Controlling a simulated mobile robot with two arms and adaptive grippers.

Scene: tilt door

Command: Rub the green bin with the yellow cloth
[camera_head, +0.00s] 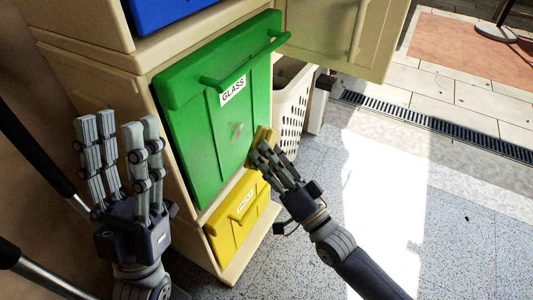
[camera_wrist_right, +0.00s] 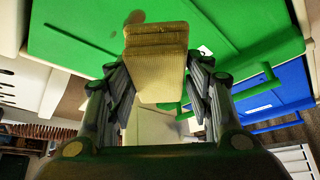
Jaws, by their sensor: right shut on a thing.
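The green bin (camera_head: 208,130) with a "GLASS" label stands in the beige cabinet in the head view; a greyish smudge (camera_head: 236,132) marks its front. The bin also fills the top of the right wrist view (camera_wrist_right: 80,32). The yellow cloth (camera_wrist_right: 157,62) is folded and held between my right gripper's fingers (camera_wrist_right: 160,85). In the head view the cloth (camera_head: 263,134) is at the bin's lower right edge, right of the smudge; whether it touches the bin I cannot tell. My left gripper (camera_head: 118,130) is open and empty, left of the bin.
A blue bin (camera_head: 165,12) is above the green one and a yellow bin (camera_head: 238,215) below. A cabinet door (camera_head: 345,35) stands open at upper right. A white basket (camera_head: 290,100) stands behind my right gripper. The floor at right is clear.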

